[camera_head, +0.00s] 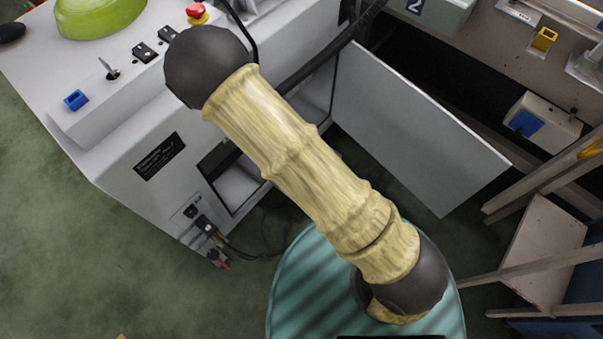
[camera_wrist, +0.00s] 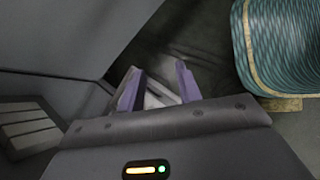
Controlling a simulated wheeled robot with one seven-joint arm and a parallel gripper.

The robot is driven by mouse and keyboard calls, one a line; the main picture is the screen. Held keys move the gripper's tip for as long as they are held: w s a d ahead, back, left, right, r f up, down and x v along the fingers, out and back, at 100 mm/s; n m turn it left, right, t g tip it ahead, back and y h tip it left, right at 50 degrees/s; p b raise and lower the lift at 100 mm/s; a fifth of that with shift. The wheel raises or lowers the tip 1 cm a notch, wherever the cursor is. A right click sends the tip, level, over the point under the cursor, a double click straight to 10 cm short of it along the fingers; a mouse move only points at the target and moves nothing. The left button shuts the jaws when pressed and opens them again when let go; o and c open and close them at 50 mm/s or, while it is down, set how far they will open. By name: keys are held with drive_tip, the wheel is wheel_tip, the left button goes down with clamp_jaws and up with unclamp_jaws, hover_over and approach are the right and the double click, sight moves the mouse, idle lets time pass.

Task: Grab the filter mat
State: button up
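I cannot pick out the filter mat for certain in either view. In the wrist view my gripper (camera_wrist: 159,82) has its two purple fingers spread apart. A pale whitish patch (camera_wrist: 158,97) shows between and behind them, partly hidden by the fingers and the gripper body. I cannot tell what it is or whether the fingers touch it. In the head view my arm crosses the middle of the picture and my gripper does not show. The white machine (camera_head: 130,165) there has a dark opening in its side, with a pale surface (camera_head: 238,187) inside, partly behind my arm.
A grey panel (camera_head: 410,130), like an open door, stands out from the machine. A red button (camera_head: 196,11) and a green bowl-like thing (camera_head: 98,15) are on top. Cables (camera_head: 210,230) hang at its lower corner. A wooden frame (camera_head: 545,255) stands right. Green floor is free at left.

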drive_tip(key=a+f+n+t+b, duration=0.2)
drive_tip(key=f+n+b, duration=0.1)
drive_tip(key=f, duration=0.5)
drive_tip(key=a+f+n+t+b, duration=0.3)
drive_tip(key=f+n+b, duration=0.1)
drive_tip(key=f+b, duration=0.2)
drive_tip(key=w+a+f+n+t+h+b, duration=0.1)
drive_tip(key=a+f+n+t+b, duration=0.2)
drive_tip(key=f, duration=0.6)
drive_tip(key=shift+f+n+b, duration=0.35)
drive_tip(key=shift+n+b, duration=0.25)
drive_tip(key=shift+b, duration=0.55)
drive_tip(key=b+x, duration=0.4)
drive_tip(key=x, duration=0.2)
drive_tip(key=shift+f, duration=0.1)
drive_tip(key=shift+w+d, duration=0.3)
drive_tip(key=shift+w, duration=0.05)
